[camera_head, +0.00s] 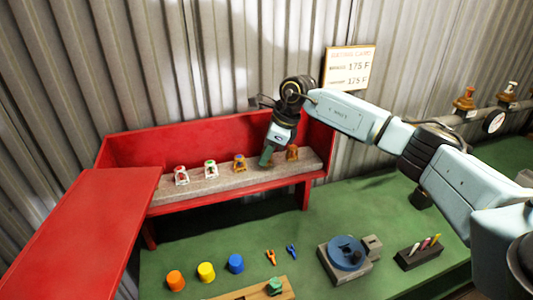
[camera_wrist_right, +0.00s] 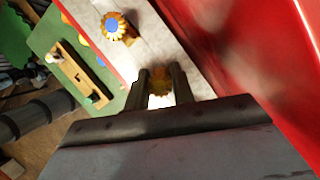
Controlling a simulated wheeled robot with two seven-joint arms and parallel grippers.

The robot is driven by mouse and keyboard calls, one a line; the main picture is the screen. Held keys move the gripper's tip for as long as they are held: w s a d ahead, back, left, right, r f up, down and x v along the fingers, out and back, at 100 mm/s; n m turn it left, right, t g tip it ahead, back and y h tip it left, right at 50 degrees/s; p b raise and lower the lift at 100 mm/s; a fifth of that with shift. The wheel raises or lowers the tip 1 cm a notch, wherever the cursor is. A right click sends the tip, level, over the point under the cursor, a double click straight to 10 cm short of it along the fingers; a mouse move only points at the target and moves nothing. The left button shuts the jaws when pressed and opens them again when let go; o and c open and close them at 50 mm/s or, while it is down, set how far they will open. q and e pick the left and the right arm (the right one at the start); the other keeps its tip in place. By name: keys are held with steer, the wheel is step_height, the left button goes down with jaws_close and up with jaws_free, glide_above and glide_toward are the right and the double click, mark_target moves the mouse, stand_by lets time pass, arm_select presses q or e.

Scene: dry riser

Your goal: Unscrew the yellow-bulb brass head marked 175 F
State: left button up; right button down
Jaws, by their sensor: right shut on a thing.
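The red box (camera_head: 120,168) has a grey ledge (camera_head: 222,184) carrying a row of sprinkler heads. Two pale heads, one red-topped (camera_head: 181,175) and one green-topped (camera_head: 210,169), stand at the left. A brass head with a blue centre (camera_head: 239,163) is right of them; it also shows in the wrist view (camera_wrist_right: 113,25). Another brass head (camera_head: 292,153) stands at the right end. My right gripper (camera_head: 266,160) points down between these two brass heads. In the wrist view its fingers are shut on a yellowish brass head (camera_wrist_right: 160,88), mostly hidden. Its marking cannot be read. My left gripper is not in view.
A rating card (camera_head: 349,68) reading 175 F hangs on the corrugated wall. The green table (camera_head: 200,248) holds orange, yellow and blue caps (camera_head: 206,272), small clips, a blue-topped fixture (camera_head: 345,252) and a dark pen block (camera_head: 418,252). Pipes with a gauge (camera_head: 494,121) stand at right.

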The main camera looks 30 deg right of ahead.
steer(key=n+g, duration=0.1)
steer(key=n, duration=0.1)
steer(key=n+b, duration=0.1)
steer(key=n, duration=0.1)
steer(key=shift+n+g+y, duration=0.3)
steer(key=shift+g, duration=0.1)
steer(key=c, duration=1.1)
jaws_free()
